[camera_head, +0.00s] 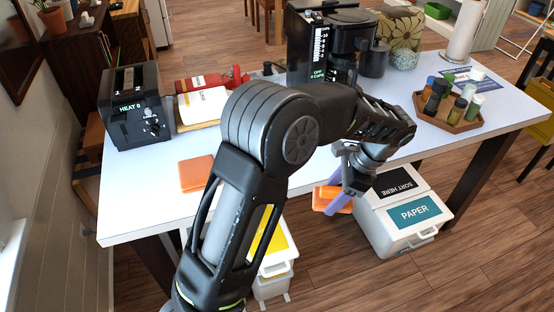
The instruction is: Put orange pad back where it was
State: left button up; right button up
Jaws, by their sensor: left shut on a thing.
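My left arm reaches in from the bottom of the head view and bends to the right over the white table (255,150). My left gripper (338,190) points down past the table's front edge, and is shut on an orange pad (327,199). The held pad is clear of the tabletop and tilted, partly hidden by the gripper's fingers. Another flat orange pad (197,173) lies on the table near its left front, in front of the toaster. My right gripper is not in view.
A black toaster (137,106), a book (203,107) and a coffee maker (330,45) stand on the table. A wooden tray (453,118) holds several small jars at right. White bins, one labelled PAPER (414,213), stand below the front edge.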

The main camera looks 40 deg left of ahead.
pick_arm(q)
jog(key=w+a+m+t+b, duration=0.1)
jog(key=w+a+m, duration=0.1)
jog(key=a, duration=0.1)
jog(key=w+a+r+m+t+b, duration=0.1)
jog(key=w+a+m+b, duration=0.1)
jog(key=a, duration=0.2)
jog(key=w+a+r+m+b, duration=0.1)
jog(key=w+a+m+b, duration=0.1)
jog(key=a+m, duration=0.1)
jog(key=shift+w+a+r+t+y, duration=0.15)
jog(key=shift+a+t+y, duration=0.2)
jog(key=shift+a, duration=0.3)
jog(key=a+r+m+t+b, duration=0.1)
jog(key=a+r+m, duration=0.1)
jog(key=a, duration=0.3)
jog(key=w+a+r+m+t+b, duration=0.1)
jog(key=a+r+m, duration=0.2)
jog(key=a, duration=0.3)
jog(key=shift+r+m+h+b, duration=0.2)
jog(key=shift+m+h+b, duration=0.2)
jog(key=shift+m+h, duration=0.1)
jog(key=shift+f, duration=3.2)
jog(key=shift+f, duration=0.1)
jog(key=shift+f, duration=1.75)
